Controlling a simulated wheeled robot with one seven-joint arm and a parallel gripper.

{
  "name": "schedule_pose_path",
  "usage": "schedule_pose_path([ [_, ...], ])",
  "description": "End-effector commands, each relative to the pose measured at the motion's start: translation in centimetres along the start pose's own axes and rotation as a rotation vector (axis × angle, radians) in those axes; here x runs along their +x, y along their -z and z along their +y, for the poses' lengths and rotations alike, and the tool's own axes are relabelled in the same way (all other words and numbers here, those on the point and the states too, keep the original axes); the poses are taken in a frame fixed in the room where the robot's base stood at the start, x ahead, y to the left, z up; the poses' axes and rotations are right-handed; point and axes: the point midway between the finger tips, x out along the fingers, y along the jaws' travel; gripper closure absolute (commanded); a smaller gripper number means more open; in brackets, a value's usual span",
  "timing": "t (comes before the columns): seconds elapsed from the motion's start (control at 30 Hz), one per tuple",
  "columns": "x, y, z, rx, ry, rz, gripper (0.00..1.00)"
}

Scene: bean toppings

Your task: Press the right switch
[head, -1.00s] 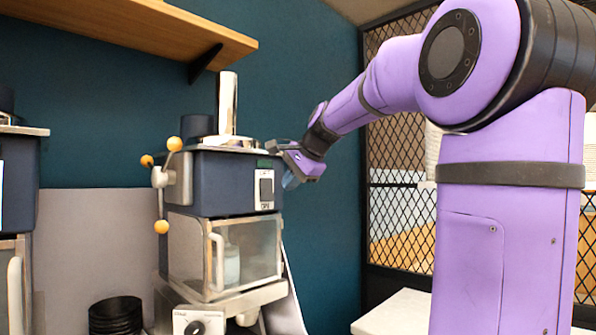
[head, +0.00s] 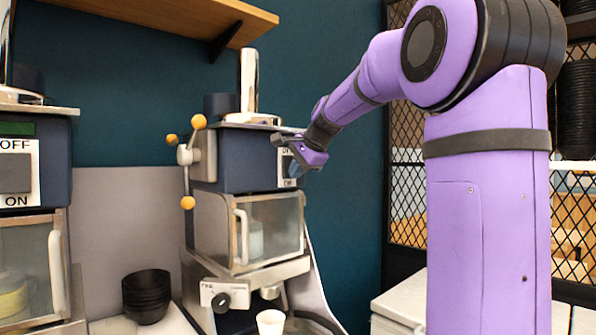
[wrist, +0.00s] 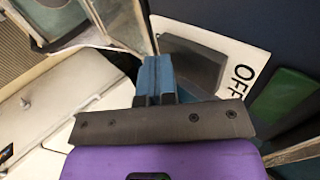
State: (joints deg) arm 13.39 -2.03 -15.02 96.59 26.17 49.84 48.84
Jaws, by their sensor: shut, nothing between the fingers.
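The right switch is a dark rocker (wrist: 195,62) on a white plate (head: 287,183) on the front of the right machine. In the wrist view, "OFF" shows on the plate beside the rocker. My gripper (head: 294,171) is shut and empty, in front of this plate, and hides most of the switch in the head view. Its blue fingertips (wrist: 157,72) overlap the rocker's near edge in the wrist view. I cannot tell whether they touch it. The left machine has a similar switch (head: 16,173) marked OFF and ON.
The right machine has a lever with orange knobs (head: 188,203), a clear-fronted chamber (head: 270,228) and a dial (head: 221,302). A white cup (head: 270,322) stands below. Black stacked bowls (head: 147,296) sit between the machines. A wooden shelf (head: 180,18) hangs above.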

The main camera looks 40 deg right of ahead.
Motion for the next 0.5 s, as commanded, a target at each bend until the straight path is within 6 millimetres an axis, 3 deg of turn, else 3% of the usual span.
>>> schedule_pose_path([
  [0.5,-0.16,0.00,-0.61,-0.001,0.001,0.000,1.00],
])
